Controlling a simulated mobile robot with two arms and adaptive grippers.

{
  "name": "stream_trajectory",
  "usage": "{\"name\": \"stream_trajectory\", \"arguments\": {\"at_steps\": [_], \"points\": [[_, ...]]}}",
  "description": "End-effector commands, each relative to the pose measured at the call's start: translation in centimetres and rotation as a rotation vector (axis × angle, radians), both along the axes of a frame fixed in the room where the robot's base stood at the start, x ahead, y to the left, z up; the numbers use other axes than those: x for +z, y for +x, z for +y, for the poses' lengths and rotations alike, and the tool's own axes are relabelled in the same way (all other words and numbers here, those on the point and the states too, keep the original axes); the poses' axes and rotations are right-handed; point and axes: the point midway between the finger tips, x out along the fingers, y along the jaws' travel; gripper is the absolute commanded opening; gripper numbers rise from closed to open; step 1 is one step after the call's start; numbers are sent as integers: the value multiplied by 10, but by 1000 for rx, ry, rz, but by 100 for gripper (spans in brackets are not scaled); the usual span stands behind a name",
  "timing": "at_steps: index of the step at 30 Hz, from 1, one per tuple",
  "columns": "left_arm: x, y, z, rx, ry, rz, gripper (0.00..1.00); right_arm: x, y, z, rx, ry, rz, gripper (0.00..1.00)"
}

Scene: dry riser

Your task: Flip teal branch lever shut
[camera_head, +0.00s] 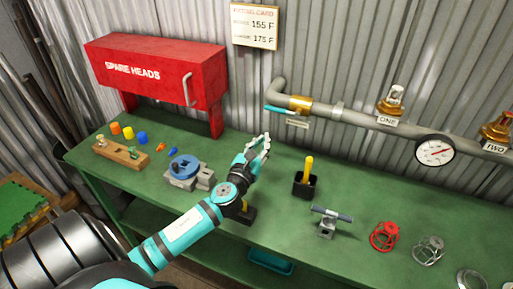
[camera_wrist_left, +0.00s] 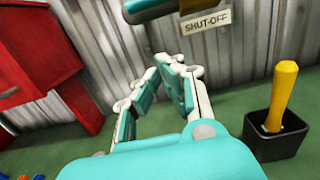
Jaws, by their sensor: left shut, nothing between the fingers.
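The teal branch lever (camera_head: 279,110) sticks out to the left from a brass valve (camera_head: 300,104) on the grey wall pipe. It lies roughly along the pipe. In the left wrist view the teal lever (camera_wrist_left: 140,6) shows at the top edge, partly cut off, above a SHUT-OFF tag (camera_wrist_left: 206,20). My left gripper (camera_head: 264,141) is over the bench, below and a little left of the lever. Its fingers are closed together and empty, pointing up toward the wall, and they look apart from the lever. The fingertips also show in the left wrist view (camera_wrist_left: 166,62). My right gripper is not in view.
A red SPARE HEADS cabinet (camera_head: 158,70) stands left of the lever. A black holder (camera_head: 304,186) with a yellow handle sits right of my gripper. A pressure gauge (camera_head: 434,151) and brass heads line the pipe. The green bench (camera_head: 360,190) has free room near the wall.

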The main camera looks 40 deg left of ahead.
Motion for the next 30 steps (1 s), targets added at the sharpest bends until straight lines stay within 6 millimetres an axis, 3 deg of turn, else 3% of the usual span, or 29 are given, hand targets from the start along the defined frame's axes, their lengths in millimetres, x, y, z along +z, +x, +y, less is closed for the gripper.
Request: {"name": "stream_trajectory", "arguments": {"at_steps": [5,7,12,30], "points": [[4,37,9,3,-2,-1,0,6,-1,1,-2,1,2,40],[22,38,9,0,1,-2,0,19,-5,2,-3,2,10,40],[37,41,10,-1,0,1,0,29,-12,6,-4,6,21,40],[42,42,13,0,10,4,0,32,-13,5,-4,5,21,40]]}}
